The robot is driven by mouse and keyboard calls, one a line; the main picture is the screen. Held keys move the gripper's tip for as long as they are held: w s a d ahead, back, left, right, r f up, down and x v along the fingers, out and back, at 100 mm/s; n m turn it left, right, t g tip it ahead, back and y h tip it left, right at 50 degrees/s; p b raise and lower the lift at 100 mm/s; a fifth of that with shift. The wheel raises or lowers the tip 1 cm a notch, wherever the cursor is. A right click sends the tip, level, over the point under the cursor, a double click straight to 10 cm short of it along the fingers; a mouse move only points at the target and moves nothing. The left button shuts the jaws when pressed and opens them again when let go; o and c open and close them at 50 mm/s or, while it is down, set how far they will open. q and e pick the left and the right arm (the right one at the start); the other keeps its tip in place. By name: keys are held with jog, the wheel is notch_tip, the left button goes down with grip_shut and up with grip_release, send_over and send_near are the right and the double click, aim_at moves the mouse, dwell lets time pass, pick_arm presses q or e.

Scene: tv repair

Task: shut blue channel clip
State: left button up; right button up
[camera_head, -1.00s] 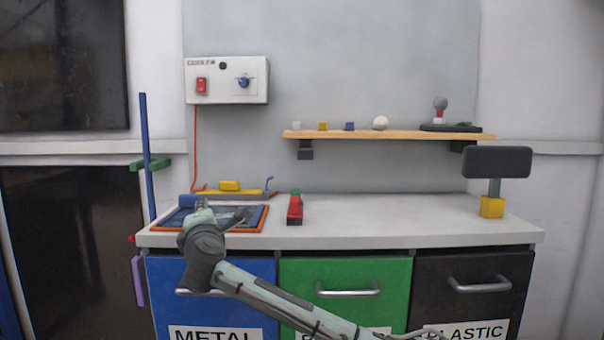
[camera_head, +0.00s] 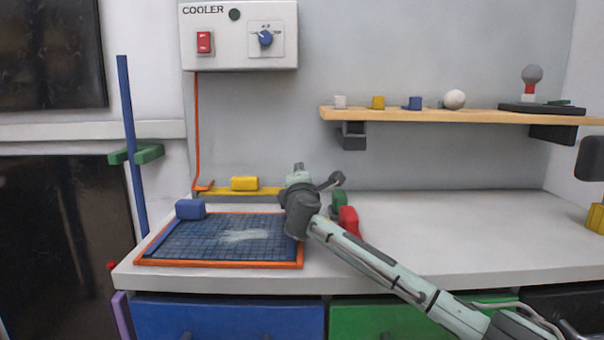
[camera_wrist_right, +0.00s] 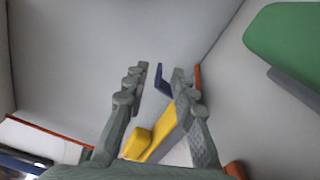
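The blue channel clip (camera_wrist_right: 162,79) shows in the right wrist view as a small angled blue piece beyond the end of the yellow channel (camera_wrist_right: 166,131). It lies in the gap between my right gripper's fingertips as seen there, with no contact visible. My right gripper (camera_wrist_right: 159,75) is open and empty. In the head view my right gripper (camera_head: 299,170) is over the right end of the yellow channel (camera_head: 269,191) and hides the clip. My left gripper is not in view.
A blue panel in an orange frame (camera_head: 219,265) lies left on the counter, with a blue block (camera_head: 190,209) at its back corner. A yellow block (camera_head: 244,183) sits on the channel. A red block (camera_head: 348,220) stands right of my wrist.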

jog(key=shift+w, duration=1.4)
grip_shut()
